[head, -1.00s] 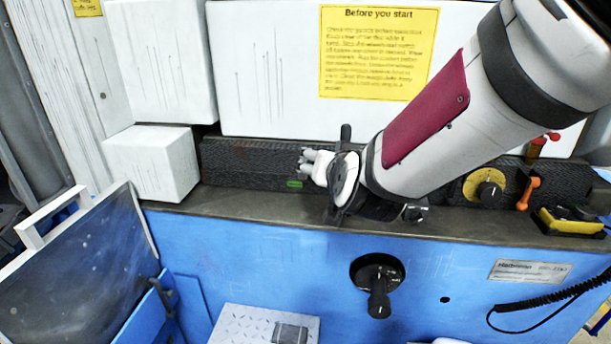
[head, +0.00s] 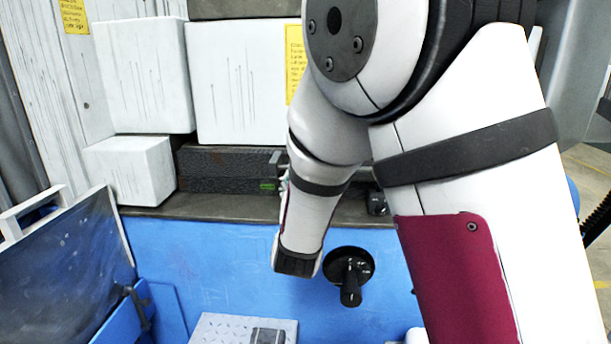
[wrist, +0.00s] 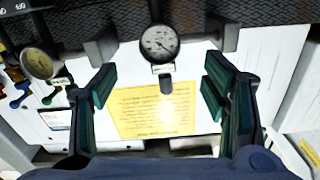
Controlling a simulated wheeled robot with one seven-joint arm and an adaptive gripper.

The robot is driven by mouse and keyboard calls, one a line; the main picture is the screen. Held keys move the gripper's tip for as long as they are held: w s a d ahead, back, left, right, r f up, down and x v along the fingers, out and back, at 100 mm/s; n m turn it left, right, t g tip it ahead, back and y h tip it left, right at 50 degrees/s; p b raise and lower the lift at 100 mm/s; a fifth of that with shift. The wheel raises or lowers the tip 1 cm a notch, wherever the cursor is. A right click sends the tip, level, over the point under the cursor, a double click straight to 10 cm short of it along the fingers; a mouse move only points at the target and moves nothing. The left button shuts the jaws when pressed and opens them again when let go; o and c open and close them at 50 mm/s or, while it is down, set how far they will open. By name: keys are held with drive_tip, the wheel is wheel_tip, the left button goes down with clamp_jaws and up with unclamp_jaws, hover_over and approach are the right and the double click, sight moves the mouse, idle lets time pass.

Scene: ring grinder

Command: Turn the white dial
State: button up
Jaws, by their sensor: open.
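The white dial (wrist: 160,43) shows in the wrist view near the top middle. It has a round white face with dark marks, a dark rim and a small label below. My gripper (wrist: 158,78) is open, with one dark green-padded finger to each side of the picture. The dial lies beyond the fingertips, roughly centred between them, and nothing is held. I cannot tell how far off it is. In the head view my arm hides the dial and most of my gripper.
A yellow dial (wrist: 38,63) with coloured levers is at the wrist view's left. A yellow sign (wrist: 155,108) is on the white panel.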

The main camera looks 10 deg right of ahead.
drive_tip(key=x, duration=0.7)
drive_tip(key=shift+w, duration=0.15)
drive_tip(key=shift+c, duration=0.3)
drive_tip(key=c, duration=1.1)
